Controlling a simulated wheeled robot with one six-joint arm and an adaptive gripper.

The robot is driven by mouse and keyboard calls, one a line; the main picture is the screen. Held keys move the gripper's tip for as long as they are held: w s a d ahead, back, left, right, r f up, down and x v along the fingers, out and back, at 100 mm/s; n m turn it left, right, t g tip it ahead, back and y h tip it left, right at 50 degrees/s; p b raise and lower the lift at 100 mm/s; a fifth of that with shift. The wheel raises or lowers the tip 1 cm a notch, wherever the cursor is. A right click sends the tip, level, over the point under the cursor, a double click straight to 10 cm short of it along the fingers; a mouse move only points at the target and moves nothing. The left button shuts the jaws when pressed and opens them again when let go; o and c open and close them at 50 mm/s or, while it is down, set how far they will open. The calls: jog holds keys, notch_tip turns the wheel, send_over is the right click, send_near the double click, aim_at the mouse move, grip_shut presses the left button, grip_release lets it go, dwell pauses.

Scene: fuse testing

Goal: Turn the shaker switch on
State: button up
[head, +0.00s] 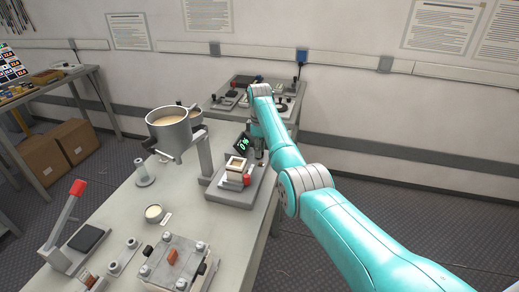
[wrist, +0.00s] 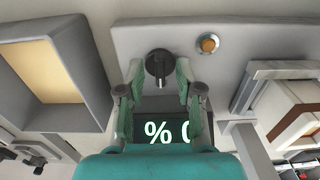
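The display also shows upside down in the wrist view (wrist: 165,131). A black rotary knob (wrist: 160,66) with a pale pointer line, apparently the shaker switch, sits on the grey panel above the display in the wrist view. My gripper (wrist: 161,68) is open, with one teal finger on each side of the knob and small gaps visible. Whether either finger touches it, I cannot tell.
An orange round button (wrist: 208,43) sits right of the knob. A square framed piece (head: 237,165) stands on the shaker. A clamped metal fixture (head: 178,265) is at the front.

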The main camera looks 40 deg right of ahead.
grip_shut()
